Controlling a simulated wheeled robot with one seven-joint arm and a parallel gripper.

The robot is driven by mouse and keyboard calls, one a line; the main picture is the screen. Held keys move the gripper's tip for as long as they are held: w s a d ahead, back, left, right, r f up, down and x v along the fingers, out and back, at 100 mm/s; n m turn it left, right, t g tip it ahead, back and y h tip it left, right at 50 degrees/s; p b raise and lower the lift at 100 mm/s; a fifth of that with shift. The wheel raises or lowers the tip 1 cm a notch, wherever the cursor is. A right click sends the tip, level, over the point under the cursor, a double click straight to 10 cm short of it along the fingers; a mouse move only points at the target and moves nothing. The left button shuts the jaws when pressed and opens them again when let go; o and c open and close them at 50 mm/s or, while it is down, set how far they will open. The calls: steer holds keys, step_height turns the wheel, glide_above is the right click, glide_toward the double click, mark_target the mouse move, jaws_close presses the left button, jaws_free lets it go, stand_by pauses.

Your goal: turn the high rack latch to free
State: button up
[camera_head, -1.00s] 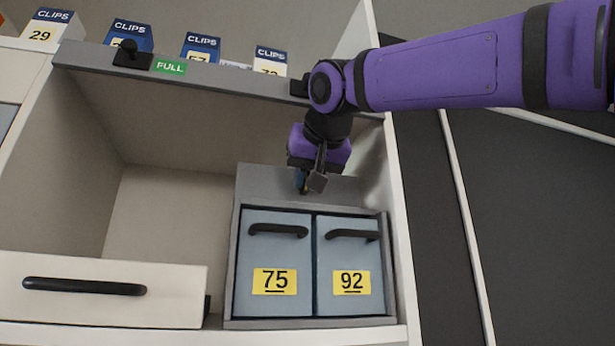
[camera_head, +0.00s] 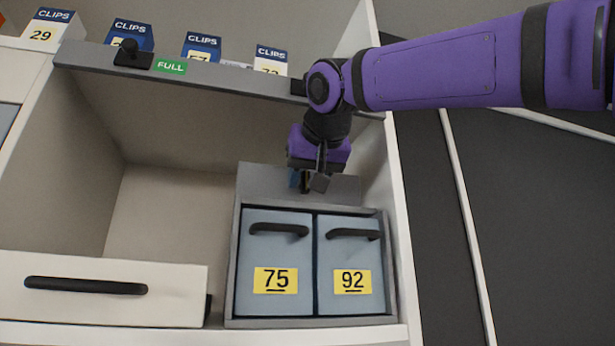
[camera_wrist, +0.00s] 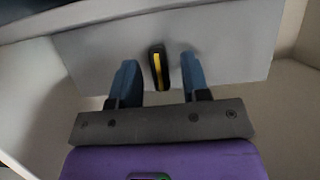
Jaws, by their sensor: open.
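In the wrist view, a black latch (camera_wrist: 153,52) with a yellow stripe stands out from a pale grey panel (camera_wrist: 225,45). My gripper (camera_wrist: 159,76) is open, with one blue fingertip on each side of the latch. There seems to be a gap on both sides, and the latch sits between the tips. In the head view, my gripper (camera_head: 306,182) points down at the grey rack (camera_head: 262,180) above its two blue drawers. The latch is hidden there behind my gripper. I cannot read any mark for its position.
Drawers 75 (camera_head: 270,262) and 92 (camera_head: 345,262) are below my gripper. The shelf rail (camera_head: 225,78) above carries a black knob (camera_head: 131,54) and a green FULL label (camera_head: 169,66). Several CLIPS cartons stand behind it. The cabinet's right wall (camera_head: 399,210) is close; the bay at left is empty.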

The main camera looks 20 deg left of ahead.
steer(key=shift+s+d+r, duration=0.1)
steer(key=v, duration=1)
steer(key=shift+s, duration=0.3)
steer(key=shift+d, duration=0.15)
